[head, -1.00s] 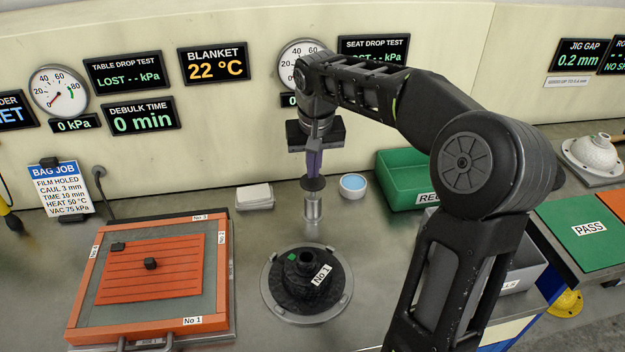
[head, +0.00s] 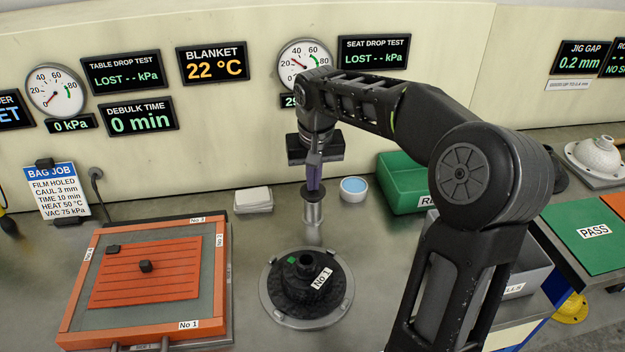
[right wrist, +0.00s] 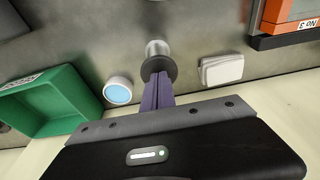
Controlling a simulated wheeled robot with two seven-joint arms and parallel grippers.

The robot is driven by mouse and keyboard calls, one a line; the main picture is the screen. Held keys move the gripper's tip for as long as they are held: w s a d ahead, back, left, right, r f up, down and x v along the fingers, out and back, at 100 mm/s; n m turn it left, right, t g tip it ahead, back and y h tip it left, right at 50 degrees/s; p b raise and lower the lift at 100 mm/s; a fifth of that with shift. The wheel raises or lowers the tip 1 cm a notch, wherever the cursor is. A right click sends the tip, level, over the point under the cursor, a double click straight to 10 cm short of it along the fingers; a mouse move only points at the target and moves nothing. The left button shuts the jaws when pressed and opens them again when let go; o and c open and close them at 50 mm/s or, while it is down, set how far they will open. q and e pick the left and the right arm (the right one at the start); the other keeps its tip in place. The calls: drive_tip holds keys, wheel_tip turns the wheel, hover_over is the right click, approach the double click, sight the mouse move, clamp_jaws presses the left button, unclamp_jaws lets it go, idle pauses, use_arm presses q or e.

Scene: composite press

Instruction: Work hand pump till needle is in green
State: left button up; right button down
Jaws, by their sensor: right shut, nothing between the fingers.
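The hand pump (head: 313,214) is a small silver cylinder with a black disc-shaped knob, upright on the grey bench. My right gripper (head: 314,188) points down with its purple fingers shut and empty, their tips at the top of the knob. In the right wrist view the shut fingers (right wrist: 158,84) meet the black knob, with the pump's silver body (right wrist: 158,48) beyond. The right-hand gauge (head: 304,60) is partly covered by my arm; its needle points up-left, short of the green band near 80. Its display (head: 291,101) starts with 29, the rest hidden. My left gripper is out of view.
The left gauge (head: 55,90) reads 0 kPa. A black No 1 cone (head: 300,284) on a metal disc stands in front of the pump. A blue-topped cup (head: 354,190), white block (head: 253,200) and green bin (head: 402,190) are near. An orange-framed table (head: 70,312) lies left.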

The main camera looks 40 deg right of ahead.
drive_tip(key=shift+r+p, duration=1.25)
drive_tip(key=shift+r, duration=0.6)
drive_tip(key=shift+f, duration=0.15)
drive_tip(key=shift+f+b, duration=1.75)
drive_tip(key=shift+f, duration=0.4)
drive_tip(key=shift+r+p, duration=1.8)
drive_tip(key=shift+r, duration=0.5)
drive_tip(key=shift+f, duration=0.15)
drive_tip(key=shift+f+b, duration=1.8)
drive_tip(key=shift+f, duration=0.4)
drive_tip(key=shift+r+p, duration=1.85)
drive_tip(key=shift+r, duration=0.45)
